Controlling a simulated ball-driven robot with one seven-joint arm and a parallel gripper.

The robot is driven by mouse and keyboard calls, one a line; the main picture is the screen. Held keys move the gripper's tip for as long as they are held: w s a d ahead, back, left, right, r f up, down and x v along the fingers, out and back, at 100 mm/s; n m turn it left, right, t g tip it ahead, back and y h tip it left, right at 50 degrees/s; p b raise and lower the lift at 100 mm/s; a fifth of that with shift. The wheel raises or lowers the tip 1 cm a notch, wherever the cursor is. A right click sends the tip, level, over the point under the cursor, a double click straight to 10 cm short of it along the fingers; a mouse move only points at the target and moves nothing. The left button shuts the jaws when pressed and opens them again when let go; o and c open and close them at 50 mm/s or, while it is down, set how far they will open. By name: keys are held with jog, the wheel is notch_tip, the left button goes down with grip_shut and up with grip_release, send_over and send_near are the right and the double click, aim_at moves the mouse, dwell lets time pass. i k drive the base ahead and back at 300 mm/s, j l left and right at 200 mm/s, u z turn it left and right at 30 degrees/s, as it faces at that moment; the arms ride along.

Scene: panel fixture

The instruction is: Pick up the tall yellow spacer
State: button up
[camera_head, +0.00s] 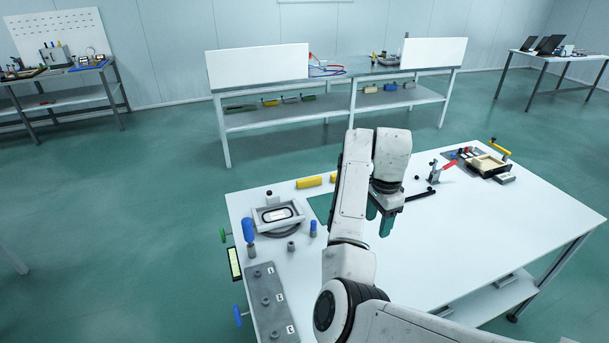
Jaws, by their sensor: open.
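A long yellow block (309,182) lies at the far left of the white table (460,235). Beside it, a second yellow piece (333,178) is partly hidden behind my arm, so its full shape and height cannot be made out. I cannot tell which of these is the tall yellow spacer. My gripper (378,219), with dark green fingers, points down over the middle of the table, to the right of and nearer than both yellow pieces. It is open, and nothing shows between its fingers.
A grey fixture (278,215) and blue-handled tools (249,229) stand at the left. A grey panel with knobs (268,300) lies at the near left. A dark bar (420,195) lies right of my gripper. The right front tabletop is clear.

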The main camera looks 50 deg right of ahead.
aim_at(311, 181)
jog(key=i+l, duration=0.5)
jog(key=i, duration=0.2)
jog(key=i+l, duration=0.55)
jog(key=i, duration=0.15)
